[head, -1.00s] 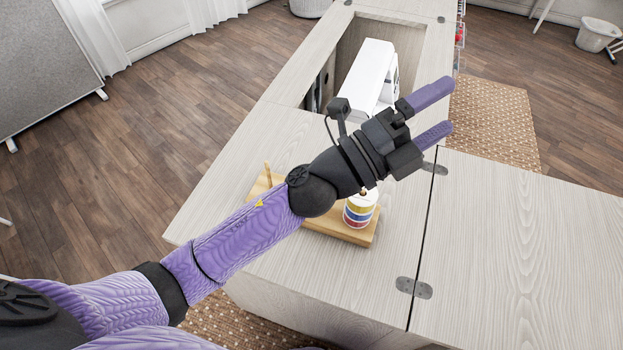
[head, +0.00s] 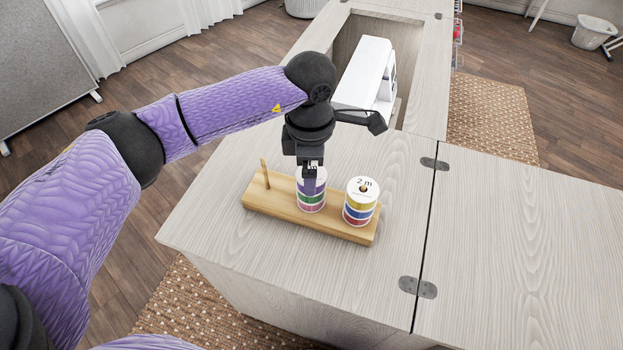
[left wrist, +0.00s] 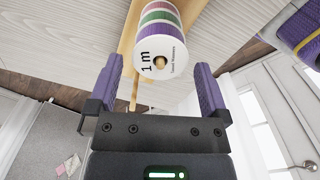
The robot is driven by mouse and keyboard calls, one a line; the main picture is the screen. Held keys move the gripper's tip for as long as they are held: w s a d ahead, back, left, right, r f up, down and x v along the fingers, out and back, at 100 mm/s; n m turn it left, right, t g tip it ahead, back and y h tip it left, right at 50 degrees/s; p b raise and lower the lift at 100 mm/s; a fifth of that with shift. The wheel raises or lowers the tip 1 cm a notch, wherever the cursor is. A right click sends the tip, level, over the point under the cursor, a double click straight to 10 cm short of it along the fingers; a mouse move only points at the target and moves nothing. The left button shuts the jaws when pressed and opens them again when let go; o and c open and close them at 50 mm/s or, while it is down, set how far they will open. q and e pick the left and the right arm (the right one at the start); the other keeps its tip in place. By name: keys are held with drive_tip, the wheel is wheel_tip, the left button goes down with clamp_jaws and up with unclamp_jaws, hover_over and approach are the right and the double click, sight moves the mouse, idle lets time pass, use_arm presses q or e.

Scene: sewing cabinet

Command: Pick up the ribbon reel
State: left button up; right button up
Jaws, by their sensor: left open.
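Two ribbon reels stand upright on a wooden peg stand (head: 279,204) on the cabinet top. The reel marked "1 m" (head: 311,203) has purple, green and pink ribbon; the reel marked "2 m" (head: 357,213) has yellow, blue and red ribbon. My left gripper (head: 311,188) points down at the "1 m" reel, and its finger overlaps that reel in the head view. In the left wrist view the jaws (left wrist: 158,78) are open and empty, with the labelled end of the "1 m" reel (left wrist: 177,49) just beyond the fingertips. My right gripper is not in view.
A bare peg (head: 265,174) stands at the left end of the stand. A white sewing machine (head: 365,75) sits in the cabinet opening behind the gripper. The cabinet top (head: 520,240) to the right is clear.

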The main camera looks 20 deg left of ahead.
use_arm(q)
drive_tip(key=shift+f, duration=0.9)
drive_tip(key=shift+r, duration=0.1)
drive_tip(key=c, duration=1.1)
wheel_tip(320, 180, up, 10)
drive_tip(key=p, duration=0.2)
drive_tip(key=shift+p, duration=0.35)
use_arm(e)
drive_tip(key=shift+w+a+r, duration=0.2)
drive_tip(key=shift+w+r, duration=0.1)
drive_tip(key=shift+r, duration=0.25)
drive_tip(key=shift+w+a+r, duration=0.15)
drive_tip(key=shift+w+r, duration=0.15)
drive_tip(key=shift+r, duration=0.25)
